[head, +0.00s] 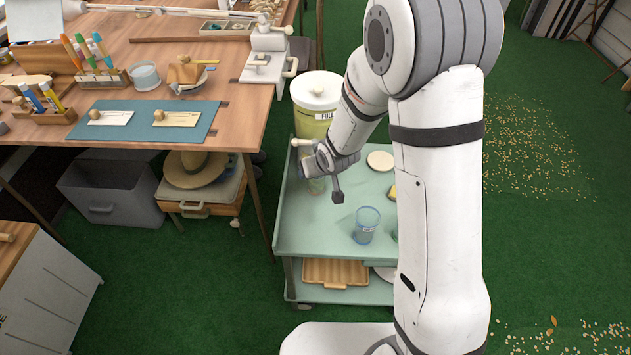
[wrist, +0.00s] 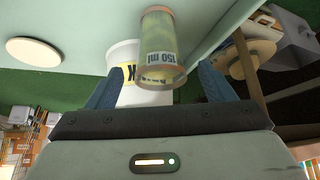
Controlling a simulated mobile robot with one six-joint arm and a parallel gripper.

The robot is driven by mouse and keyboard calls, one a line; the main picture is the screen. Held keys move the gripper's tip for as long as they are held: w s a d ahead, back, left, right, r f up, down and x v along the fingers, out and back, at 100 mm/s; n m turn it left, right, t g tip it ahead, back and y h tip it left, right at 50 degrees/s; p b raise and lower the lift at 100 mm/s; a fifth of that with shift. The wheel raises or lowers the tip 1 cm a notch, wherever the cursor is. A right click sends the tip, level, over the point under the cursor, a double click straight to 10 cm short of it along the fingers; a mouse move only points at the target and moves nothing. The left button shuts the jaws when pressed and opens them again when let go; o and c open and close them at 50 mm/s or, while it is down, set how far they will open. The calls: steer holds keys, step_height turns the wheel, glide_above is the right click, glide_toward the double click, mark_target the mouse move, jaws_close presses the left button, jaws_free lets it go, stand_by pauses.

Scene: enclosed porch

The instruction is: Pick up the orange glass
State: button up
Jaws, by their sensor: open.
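The orange glass (wrist: 158,45) is a clear tumbler with an orange-tinted rim and a "150 ml" label in the wrist view. It stands on the pale green cart. My gripper (wrist: 160,78) is open, with its two blue fingers apart on either side of the glass in that view. I cannot tell how deep the glass sits between them. In the head view my gripper (head: 323,182) is low over the cart's left part, and the glass (head: 316,186) shows only partly beside the fingers.
A blue glass (head: 366,226) stands nearer the front of the cart (head: 310,235). A canister labelled "FULL" (head: 316,105) stands at the back. A pale disc (head: 380,160) lies to the right. A white tub (wrist: 122,58) shows behind the glass. The wooden workbench (head: 240,100) is to the left.

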steer(key=shift+b+x, duration=0.3)
steer(key=shift+x, duration=1.3)
steer(key=shift+r, duration=0.1)
steer(key=shift+c, duration=0.4)
steer(key=c, duration=1.2)
steer(key=shift+c, duration=0.4)
steer(key=shift+r, duration=0.15)
